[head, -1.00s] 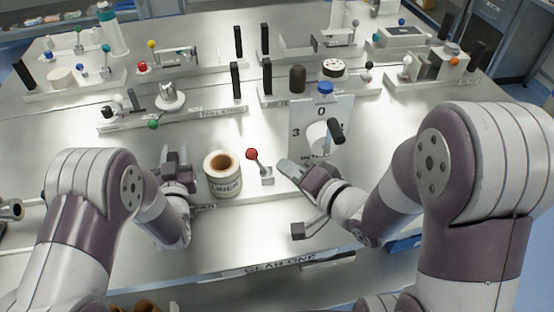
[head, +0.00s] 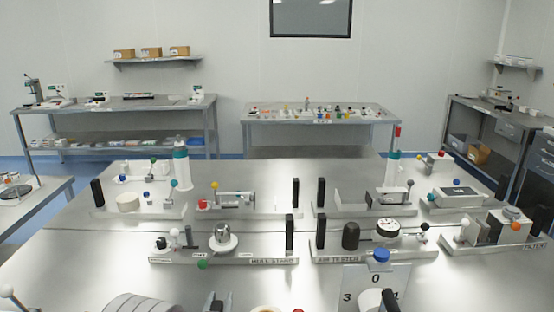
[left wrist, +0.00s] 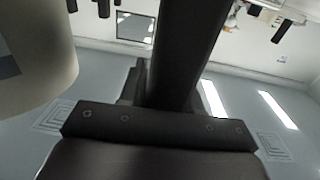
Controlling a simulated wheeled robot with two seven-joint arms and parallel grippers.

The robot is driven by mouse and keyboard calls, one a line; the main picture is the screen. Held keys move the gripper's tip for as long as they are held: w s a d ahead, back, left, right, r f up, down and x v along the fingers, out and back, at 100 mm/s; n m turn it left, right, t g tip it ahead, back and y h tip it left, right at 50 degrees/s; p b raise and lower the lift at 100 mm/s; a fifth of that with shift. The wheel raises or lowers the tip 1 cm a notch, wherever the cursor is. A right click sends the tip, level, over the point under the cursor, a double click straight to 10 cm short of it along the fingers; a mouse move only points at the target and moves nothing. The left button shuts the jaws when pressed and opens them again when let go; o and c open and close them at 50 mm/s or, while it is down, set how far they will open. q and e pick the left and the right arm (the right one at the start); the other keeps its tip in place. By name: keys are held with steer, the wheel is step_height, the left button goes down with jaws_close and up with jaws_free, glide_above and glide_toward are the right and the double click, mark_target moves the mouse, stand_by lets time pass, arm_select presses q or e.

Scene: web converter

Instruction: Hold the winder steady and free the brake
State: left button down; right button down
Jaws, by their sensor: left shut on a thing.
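The winder station is almost wholly cut off by the bottom edge of the head view. Only the top rim of its label roll (head: 265,309) and a sliver of the red knob (head: 298,310) of a lever show there. My left gripper (left wrist: 158,125) fills the lower middle of the left wrist view, shut on a dark upright post (left wrist: 185,50) that seems to be part of the winder. Its fingertips are hidden. A large cream curved surface (left wrist: 35,55), likely the roll, stands at left in that view. My right gripper is out of frame.
A panel with a blue knob (head: 381,256) and numerals stands right of the winder. Shelves and more tables stand along the far wall.

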arm_select(q)
steer(key=shift+s+f, duration=0.15)
steer(key=shift+f, duration=0.25)
steer(key=c, duration=0.7)
jaws_free()
steer(key=shift+r, duration=0.25)
steer(key=s, duration=1.1)
steer(key=shift+s+a, duration=0.25)
steer(key=shift+s, duration=0.15)
